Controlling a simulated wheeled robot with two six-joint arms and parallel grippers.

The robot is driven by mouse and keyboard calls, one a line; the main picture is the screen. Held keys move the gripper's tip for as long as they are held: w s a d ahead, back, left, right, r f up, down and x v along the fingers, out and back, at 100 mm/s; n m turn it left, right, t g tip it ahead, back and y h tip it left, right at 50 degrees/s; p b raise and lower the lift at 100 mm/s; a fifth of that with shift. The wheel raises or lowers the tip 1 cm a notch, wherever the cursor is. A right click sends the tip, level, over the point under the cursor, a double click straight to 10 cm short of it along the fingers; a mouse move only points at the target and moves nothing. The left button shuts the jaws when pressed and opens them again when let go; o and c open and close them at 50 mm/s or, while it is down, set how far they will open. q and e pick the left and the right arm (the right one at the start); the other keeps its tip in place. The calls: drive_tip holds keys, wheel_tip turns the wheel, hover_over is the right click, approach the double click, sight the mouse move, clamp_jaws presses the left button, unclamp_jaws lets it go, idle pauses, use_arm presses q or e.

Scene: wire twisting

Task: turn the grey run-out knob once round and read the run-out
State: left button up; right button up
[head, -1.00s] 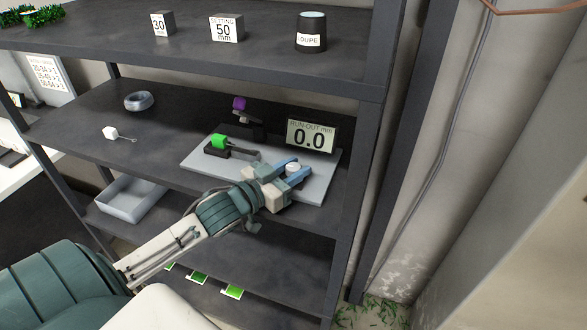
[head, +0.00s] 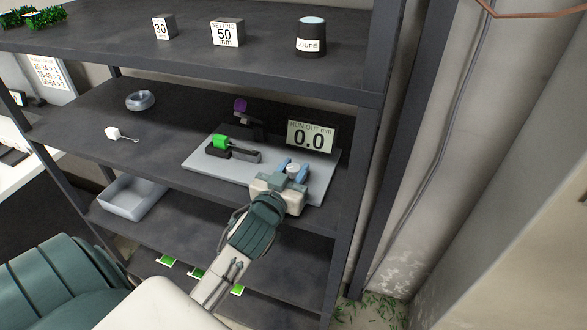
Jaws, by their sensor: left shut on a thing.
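The grey run-out knob (head: 293,169) stands on the right part of a light grey plate (head: 199,162) on the middle shelf. My left gripper (head: 291,168) is shut on the knob, with a blue finger on either side of it. The run-out display (head: 309,136) at the back right of the plate reads 0.0 mm. A green block (head: 220,142) on a dark holder and a purple-topped part (head: 240,105) on a dark stand sit on the plate's left and back. My right gripper is not in view.
A shelf post stands right.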

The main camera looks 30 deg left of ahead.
use_arm(q)
drive_tip(key=n+y+b, duration=0.1)
drive_tip(key=y, duration=0.1)
drive_tip(key=n+g+y+b, duration=0.1)
drive_tip(key=n+y, duration=0.1)
drive_tip(key=shift+f, duration=0.15)
drive_tip(key=shift+n+g+y+b, duration=0.8)
drive_tip(key=shift+y+b, duration=0.2)
drive_tip(key=shift+y, duration=0.2)
drive_tip(key=shift+r, duration=0.2)
drive_tip(key=o, duration=0.9)
drive_tip(key=shift+o, duration=0.2)
drive_tip(key=shift+f, duration=0.1)
